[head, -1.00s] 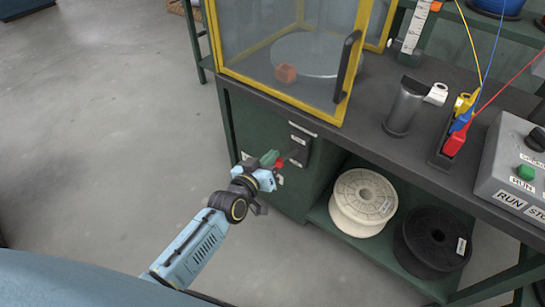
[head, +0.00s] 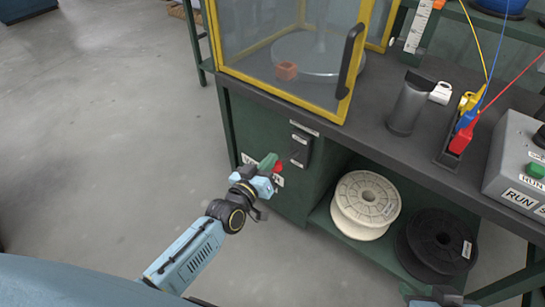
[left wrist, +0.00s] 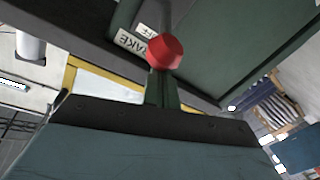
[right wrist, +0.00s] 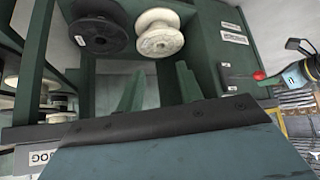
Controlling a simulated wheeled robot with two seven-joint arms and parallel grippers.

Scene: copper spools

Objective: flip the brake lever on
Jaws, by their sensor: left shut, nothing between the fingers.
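The brake lever's red knob (head: 279,168) sticks out from the green cabinet front, below a dark slotted plate (head: 298,150). The knob also shows in the left wrist view (left wrist: 165,53) and the right wrist view (right wrist: 259,75). My left gripper (head: 269,161) is shut and empty, its green fingertips right at the knob. In the left wrist view its fingers (left wrist: 162,88) end at the knob; I cannot tell whether they touch. A label reading "BRAKE" (left wrist: 130,40) is behind. My right gripper (right wrist: 157,88) is open and empty, facing the lower shelf.
A white spool (head: 365,203) and a black spool (head: 436,243) lie on the lower shelf right of the cabinet. Above, the bench holds a yellow-framed enclosure (head: 270,92), a dark cylinder (head: 407,105) and a control box (head: 515,175). The floor at left is clear.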

